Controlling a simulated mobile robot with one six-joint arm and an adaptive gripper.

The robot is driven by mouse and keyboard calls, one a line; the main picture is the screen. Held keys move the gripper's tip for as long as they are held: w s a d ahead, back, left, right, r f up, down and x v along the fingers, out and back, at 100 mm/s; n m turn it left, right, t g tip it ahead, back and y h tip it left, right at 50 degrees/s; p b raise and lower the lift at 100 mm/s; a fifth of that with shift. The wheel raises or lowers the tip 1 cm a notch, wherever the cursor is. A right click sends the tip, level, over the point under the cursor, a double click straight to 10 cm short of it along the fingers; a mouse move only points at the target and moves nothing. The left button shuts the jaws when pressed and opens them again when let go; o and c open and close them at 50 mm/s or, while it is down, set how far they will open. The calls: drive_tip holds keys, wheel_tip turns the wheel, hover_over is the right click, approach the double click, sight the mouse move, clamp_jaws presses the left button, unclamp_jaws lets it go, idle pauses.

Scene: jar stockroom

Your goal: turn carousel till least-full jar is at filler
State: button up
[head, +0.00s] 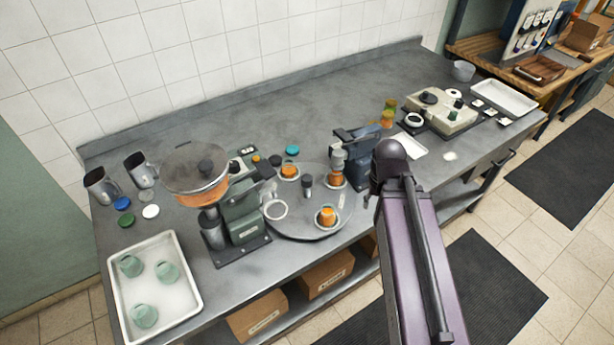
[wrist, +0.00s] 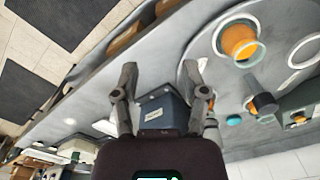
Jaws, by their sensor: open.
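The grey round carousel (head: 300,228) lies on the counter with a dark upright knob (head: 307,186) near its middle. An orange-filled jar (head: 327,217) stands at its front, another (head: 289,171) at its back. A jar (head: 337,179) with orange stands at the right below the nozzle of a blue machine (head: 357,158). A pale-rimmed jar (head: 275,209) at the left shows no orange; its contents are unclear. My gripper (wrist: 165,66) is open and empty, its fingers in front of the blue machine (wrist: 163,108). The carousel (wrist: 202,45) is to their right in the wrist view.
A green machine (head: 240,215) with an orange-filled hopper stands left of the carousel. A white tray (head: 188,262) holds several pale green cups. A beige device (head: 440,115) stands at right. The back of the counter (head: 330,100) is largely clear.

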drive_tip(key=o, duration=0.4)
drive_tip(key=shift+w, duration=0.1)
wheel_tip(320, 180, up, 9)
drive_tip(key=n+p, duration=0.5)
drive_tip(key=p, duration=0.4)
hover_over(307, 178)
drive_tip(key=shift+a+f, duration=0.1)
drive_tip(key=shift+f, duration=0.05)
drive_tip(key=shift+f+b, duration=0.2)
drive_tip(key=shift+b, duration=0.15)
wheel_tip(307, 178, down, 13)
drive_tip(key=b, duration=1.3)
drive_tip(key=shift+f, duration=0.2)
clamp_jaws()
